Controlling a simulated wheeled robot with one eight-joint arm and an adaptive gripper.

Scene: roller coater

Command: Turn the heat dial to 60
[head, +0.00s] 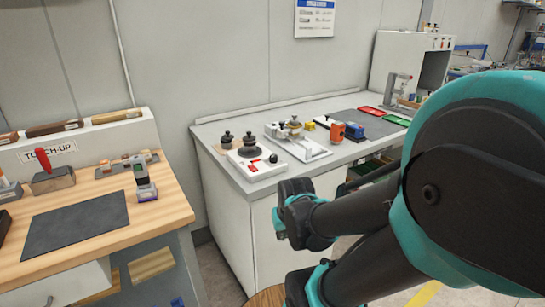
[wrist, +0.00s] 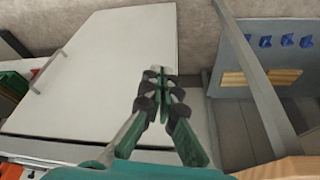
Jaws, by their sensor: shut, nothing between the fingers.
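No dial face or number is readable, so I cannot tell which part is the heat dial. A white device with a red switch (head: 253,168) and a small black knob (head: 273,158) stands at the near left of the grey-topped bench in the head view. Black stacked knobs or weights sit on and beside it. My gripper (wrist: 158,74) is shut and empty in the wrist view, in front of a white cabinet panel. It does not appear to touch anything. In the head view my arm hides part of the bench's right side, and the fingers cannot be made out there.
A second white device (head: 303,147), an orange item (head: 337,131) and a blue item (head: 355,131) stand farther along the bench. Red (head: 370,112) and green trays lie behind. A wooden touch-up bench (head: 150,215) stands left, across a narrow gap. The wrist view shows a cabinet handle (wrist: 47,72).

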